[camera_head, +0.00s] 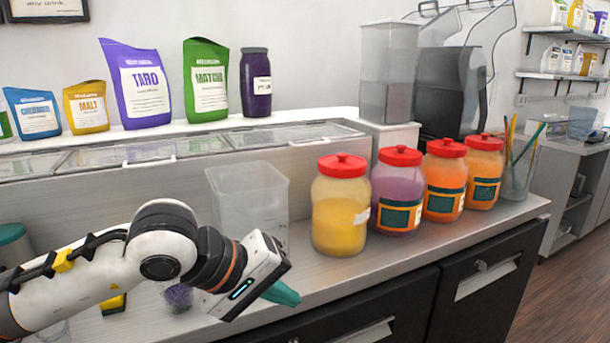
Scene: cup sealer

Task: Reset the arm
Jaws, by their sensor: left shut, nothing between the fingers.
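My left arm reaches in from the lower left, low over the counter (385,262). Its left gripper (284,294) has teal fingers that are shut with nothing between them, near the counter's front edge. It points right and is apart from the yellow jar. My right gripper is not in view.
Several red-lidded jars line the counter, starting with the yellow jar (340,225). A clear square container (248,195) stands behind my left gripper, and a small cup with purple contents (179,296) is partly hidden below my arm. Pouches stand on the ledge behind.

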